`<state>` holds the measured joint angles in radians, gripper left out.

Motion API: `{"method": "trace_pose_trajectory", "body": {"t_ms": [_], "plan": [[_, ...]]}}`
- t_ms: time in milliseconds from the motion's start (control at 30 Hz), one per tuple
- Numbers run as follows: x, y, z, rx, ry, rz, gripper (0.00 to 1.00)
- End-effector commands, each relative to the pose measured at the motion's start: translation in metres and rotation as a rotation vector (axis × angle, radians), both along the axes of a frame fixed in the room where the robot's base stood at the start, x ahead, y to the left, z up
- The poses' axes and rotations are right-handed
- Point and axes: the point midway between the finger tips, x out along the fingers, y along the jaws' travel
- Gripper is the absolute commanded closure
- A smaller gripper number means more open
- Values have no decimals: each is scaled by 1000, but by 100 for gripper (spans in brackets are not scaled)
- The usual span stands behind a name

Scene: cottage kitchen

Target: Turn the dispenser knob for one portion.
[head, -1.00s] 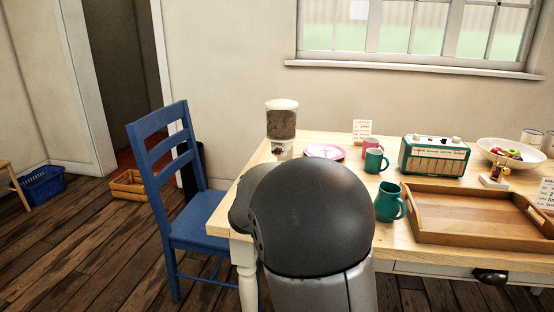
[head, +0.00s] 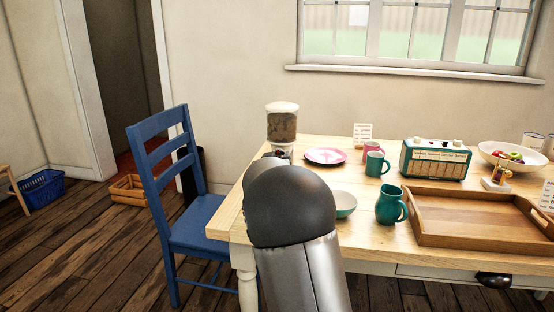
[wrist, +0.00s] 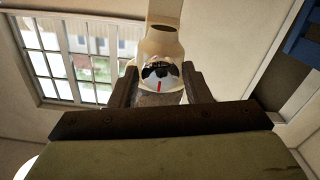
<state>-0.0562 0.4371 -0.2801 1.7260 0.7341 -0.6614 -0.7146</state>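The dispenser (head: 282,124) stands at the far left corner of the table, a clear hopper with brown contents and a pale lid. My arm hides part of its lower end in the head view. In the wrist view its dark knob (wrist: 158,71) sits in front of a white face with a red mark. My gripper (wrist: 160,76) is open, with one finger to either side of the knob in that view. I cannot tell whether the fingers touch it. The head view does not show my fingers, which are behind my arm.
A pale green bowl (head: 345,204) and a teal jug (head: 390,205) stand right of my arm. A pink-rimmed plate (head: 325,156) lies right of the dispenser. A blue chair (head: 170,185) stands at the table's left end. A wooden tray (head: 470,238) lies at the right.

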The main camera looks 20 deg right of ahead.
Motion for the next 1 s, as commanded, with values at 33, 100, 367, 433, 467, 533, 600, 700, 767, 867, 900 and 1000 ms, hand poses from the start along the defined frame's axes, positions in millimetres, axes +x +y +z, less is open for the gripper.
{"method": "trace_pose_trajectory", "body": {"t_ms": [33, 100, 367, 433, 467, 533, 600, 700, 767, 867, 900, 1000], "plan": [[0, 0, 0, 0, 0, 0, 72], [0, 0, 0, 0, 0, 0, 86], [0, 0, 0, 12, -9, 0, 86], [0, 0, -1, 27, -19, 0, 86], [0, 0, -1, 35, -25, 0, 86], [0, 0, -1, 59, -43, 0, 86], [0, 1, -2, 92, -66, 0, 86], [0, 1, -2, 149, -109, 1, 86], [0, 2, -2, 191, -139, 1, 86], [1, 1, -2, 266, -194, 0, 86], [1, 1, -2, 296, -215, 0, 86], [1, 1, -3, 373, -271, 0, 86]]}}
